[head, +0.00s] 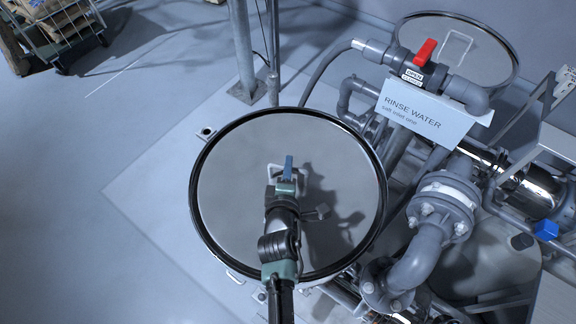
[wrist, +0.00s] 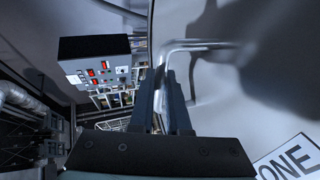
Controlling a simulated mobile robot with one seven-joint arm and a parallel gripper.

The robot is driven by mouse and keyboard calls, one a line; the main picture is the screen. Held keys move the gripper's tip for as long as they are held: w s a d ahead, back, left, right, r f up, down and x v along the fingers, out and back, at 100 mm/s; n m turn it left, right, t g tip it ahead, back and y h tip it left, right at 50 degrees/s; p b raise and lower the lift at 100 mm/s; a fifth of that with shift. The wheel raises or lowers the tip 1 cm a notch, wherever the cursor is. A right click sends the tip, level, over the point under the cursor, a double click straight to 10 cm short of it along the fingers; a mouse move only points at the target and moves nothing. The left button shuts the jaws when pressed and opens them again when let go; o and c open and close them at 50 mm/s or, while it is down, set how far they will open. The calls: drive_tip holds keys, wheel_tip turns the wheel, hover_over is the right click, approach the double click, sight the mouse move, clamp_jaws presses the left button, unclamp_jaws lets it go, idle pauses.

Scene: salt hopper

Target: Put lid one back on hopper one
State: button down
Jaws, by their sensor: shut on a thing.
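A large round grey lid (head: 235,200) with a dark rim fills the middle of the head view, over a pale hopper body that barely shows below it. Whether the lid's rim is seated or slightly raised I cannot tell. My gripper (head: 287,172) is above the lid's middle, its jaws shut on the metal loop handle. In the wrist view my gripper's fingers (wrist: 165,95) close around one leg of the handle (wrist: 200,45). The lid's face (wrist: 225,90) fills the right side there, with a label (wrist: 292,160) reading "ONE". My arm hides part of the lid.
Grey pipes (head: 430,245) and a red-handled valve (head: 425,52) with a "RINSE WATER" sign (head: 422,112) stand close on the right. Another round lid (head: 475,60) with a handle is behind them. A post (head: 242,50) stands behind.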

drive_tip(key=shift+w+f+b, duration=0.1)
drive_tip(key=shift+f+b, duration=0.15)
drive_tip(key=shift+b, duration=0.2)
idle(0.5)
drive_tip(key=c, duration=0.8)
unclamp_jaws()
drive_tip(key=shift+s+f, duration=0.2)
drive_tip(key=shift+f, duration=0.1)
drive_tip(key=v, duration=1.3)
drive_tip(key=shift+w+r+b, duration=0.1)
drive_tip(key=shift+r+b, duration=0.1)
drive_tip(key=shift+b, duration=0.1)
drive_tip(key=w+r+m+t, duration=0.3)
drive_tip(key=w+r+m, duration=0.15)
drive_tip(key=r, duration=0.95)
drive_tip(key=w+r+m+t, duration=0.3)
drive_tip(key=w+r+m, duration=0.15)
drive_tip(key=r, duration=0.95)
drive_tip(key=s+r+m+t, duration=0.2)
drive_tip(key=s+r, duration=0.2)
drive_tip(key=r, duration=0.6)
drive_tip(key=s+r+m+t, duration=0.3)
drive_tip(key=r, duration=0.8)
drive_tip(key=s+r+m+t+y, duration=0.1)
drive_tip(key=s+r, duration=0.3)
drive_tip(key=r, duration=0.7)
drive_tip(key=shift+s+d+m+t, duration=0.35)
drive_tip(key=shift+d+m+t, duration=0.1)
drive_tip(key=shift+m+t, duration=0.25)
